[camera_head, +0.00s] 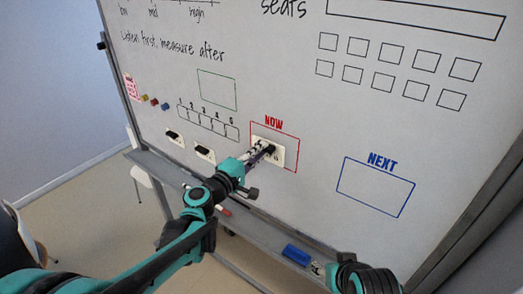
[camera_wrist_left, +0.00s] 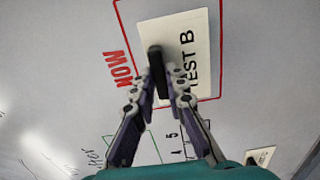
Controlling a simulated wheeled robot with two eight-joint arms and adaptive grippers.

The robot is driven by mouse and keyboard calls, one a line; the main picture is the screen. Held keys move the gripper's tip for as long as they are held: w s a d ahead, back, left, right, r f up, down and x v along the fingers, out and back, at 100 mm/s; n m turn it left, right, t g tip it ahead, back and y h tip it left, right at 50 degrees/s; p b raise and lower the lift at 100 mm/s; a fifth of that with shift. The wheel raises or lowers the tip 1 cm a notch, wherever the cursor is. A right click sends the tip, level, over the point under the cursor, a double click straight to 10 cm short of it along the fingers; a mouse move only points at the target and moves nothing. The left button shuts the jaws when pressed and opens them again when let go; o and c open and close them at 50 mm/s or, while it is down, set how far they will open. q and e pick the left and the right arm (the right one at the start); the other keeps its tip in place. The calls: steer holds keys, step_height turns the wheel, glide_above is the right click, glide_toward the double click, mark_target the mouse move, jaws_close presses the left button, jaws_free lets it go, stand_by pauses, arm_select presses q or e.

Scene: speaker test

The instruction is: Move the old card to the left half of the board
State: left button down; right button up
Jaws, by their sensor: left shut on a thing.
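A cream card (camera_head: 277,147) with a black handle sits inside the red NOW frame on the whiteboard (camera_head: 300,110). In the left wrist view the card (camera_wrist_left: 202,45) reads "TEST B", partly covered by my gripper. My left gripper (camera_head: 266,151) reaches up to the card. In the left wrist view its fingers (camera_wrist_left: 161,78) are shut on the card's black handle (camera_wrist_left: 157,66). The card looks flat against the board. My right gripper (camera_head: 320,268) shows only partly at the bottom right, low by the tray, and its jaws are unclear.
Two more cards with black handles, one (camera_head: 174,140) and another (camera_head: 205,154), are on the board's lower left. The blue NEXT frame (camera_head: 376,187) is empty. The tray below holds a blue eraser (camera_head: 296,255) and a red marker (camera_head: 224,210). Small coloured magnets (camera_head: 154,102) sit at left.

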arm_select(q)
steer(key=shift+v, duration=2.2)
steer(key=shift+f, duration=0.15)
